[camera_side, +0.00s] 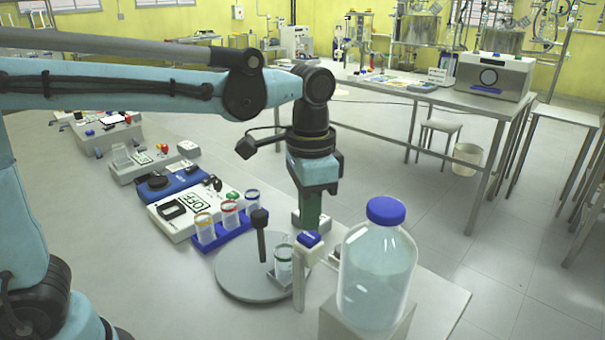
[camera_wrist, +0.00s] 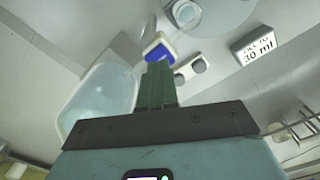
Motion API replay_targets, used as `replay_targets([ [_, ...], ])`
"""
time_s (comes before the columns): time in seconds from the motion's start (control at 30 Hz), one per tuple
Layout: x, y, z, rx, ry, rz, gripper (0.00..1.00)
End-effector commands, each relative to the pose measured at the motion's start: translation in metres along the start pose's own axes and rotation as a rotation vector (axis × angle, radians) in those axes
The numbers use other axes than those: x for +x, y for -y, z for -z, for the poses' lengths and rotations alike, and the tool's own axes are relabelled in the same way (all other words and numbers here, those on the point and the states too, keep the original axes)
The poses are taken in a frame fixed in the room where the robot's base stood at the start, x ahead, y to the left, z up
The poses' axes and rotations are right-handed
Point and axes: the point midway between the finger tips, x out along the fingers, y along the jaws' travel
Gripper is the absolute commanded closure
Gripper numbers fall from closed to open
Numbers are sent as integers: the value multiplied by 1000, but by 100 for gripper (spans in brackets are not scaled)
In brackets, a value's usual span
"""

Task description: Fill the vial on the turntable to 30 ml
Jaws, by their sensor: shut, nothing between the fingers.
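The round grey turntable (camera_side: 235,272) carries a small clear vial (camera_side: 284,265) at its right side, under a dispenser stand with a blue button (camera_side: 309,239). The vial also shows at the top of the wrist view (camera_wrist: 186,14); its liquid level is too small to read. My gripper (camera_side: 311,226) points down with its green fingers shut and empty, just behind the blue button. In the wrist view the fingertips (camera_wrist: 158,66) lie right by the blue button (camera_wrist: 158,50); I cannot tell whether they touch. A white display (camera_wrist: 255,47) reads "30 ml"; its upper line is unclear.
A large blue-capped bottle of pale liquid (camera_side: 377,275) stands right of the dispenser. A blue rack of colour-ringed vials (camera_side: 232,234) and a device reading "OFF" (camera_side: 180,211) stand left of the turntable.

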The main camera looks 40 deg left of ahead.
Motion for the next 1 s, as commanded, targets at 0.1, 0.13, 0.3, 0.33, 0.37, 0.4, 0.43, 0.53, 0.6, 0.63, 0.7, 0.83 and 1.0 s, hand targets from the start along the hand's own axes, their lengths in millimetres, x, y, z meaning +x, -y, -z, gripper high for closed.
replay_targets([
  [0.1, -8, 0, 0, 0, 0, 0, 100],
  [0.13, -11, 0, 0, 0, 0, 0, 100],
  [0.3, -27, 0, 0, 0, 0, 0, 100],
  [0.33, -29, 0, 0, 0, 0, 0, 100],
  [0.37, -32, 0, 0, 0, 0, 0, 100],
  [0.4, -36, 0, 0, 0, 0, 0, 100],
  [0.43, -38, 0, 0, 0, 0, 0, 100],
  [0.53, -45, 0, 0, 0, 0, 0, 100],
  [0.6, -48, 0, 0, 0, 0, 0, 100],
  [0.63, -48, 0, 0, 0, 0, 0, 100],
  [0.7, -49, 0, 0, 0, 0, 0, 100],
  [0.83, -49, 0, 0, 0, 0, 0, 100],
  [1.0, -49, 0, 0, 0, 0, 0, 100],
])
